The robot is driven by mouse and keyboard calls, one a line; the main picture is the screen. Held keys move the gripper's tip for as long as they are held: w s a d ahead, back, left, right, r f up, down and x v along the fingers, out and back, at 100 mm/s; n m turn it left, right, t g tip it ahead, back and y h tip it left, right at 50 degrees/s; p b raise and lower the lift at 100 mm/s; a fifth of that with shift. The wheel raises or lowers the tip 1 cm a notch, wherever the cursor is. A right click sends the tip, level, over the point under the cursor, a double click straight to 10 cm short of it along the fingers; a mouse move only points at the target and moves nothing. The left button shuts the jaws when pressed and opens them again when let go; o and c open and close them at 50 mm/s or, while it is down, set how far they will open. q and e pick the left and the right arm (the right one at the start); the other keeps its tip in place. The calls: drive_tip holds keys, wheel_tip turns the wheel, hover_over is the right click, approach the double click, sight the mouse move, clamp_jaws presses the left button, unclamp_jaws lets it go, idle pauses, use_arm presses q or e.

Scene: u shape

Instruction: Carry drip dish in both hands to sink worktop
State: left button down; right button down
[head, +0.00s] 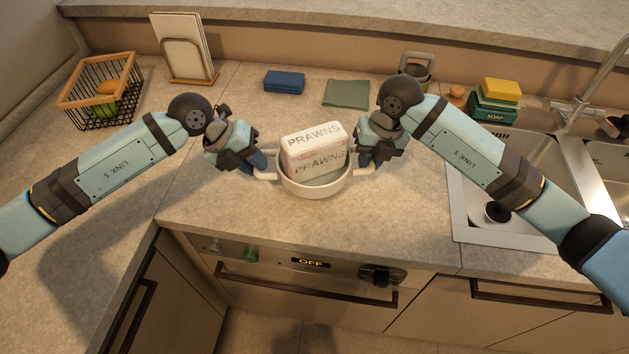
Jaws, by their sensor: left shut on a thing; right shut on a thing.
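The drip dish (314,188) is a round white dish with a handle on each side, in the middle of the head view. A white box marked PRAWNS (313,149) sits tilted inside it. My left gripper (262,168) is shut on the dish's left handle. My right gripper (364,166) is shut on its right handle. The fingertips are partly hidden by the gripper bodies. The dish is over the worktop (210,205); I cannot tell whether it touches it. The sink (470,205) is set into the worktop at the right, partly behind my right arm.
A wire basket (75,100) and boards in a rack (188,65) stand at the back left. A blue block (284,81) and green cloth (346,94) lie behind the dish. A soap box (492,108) with a yellow sponge (502,89) stands near the tap (590,85). Worktop in front is clear.

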sight(362, 181)
use_arm(q)
drive_tip(key=shift+a+r, duration=0.1)
drive_tip(key=shift+a, duration=0.05)
use_arm(e)
drive_tip(key=shift+d, duration=0.1)
use_arm(q)
drive_tip(key=shift+f, duration=0.2)
use_arm(e)
drive_tip(key=shift+f, duration=0.1)
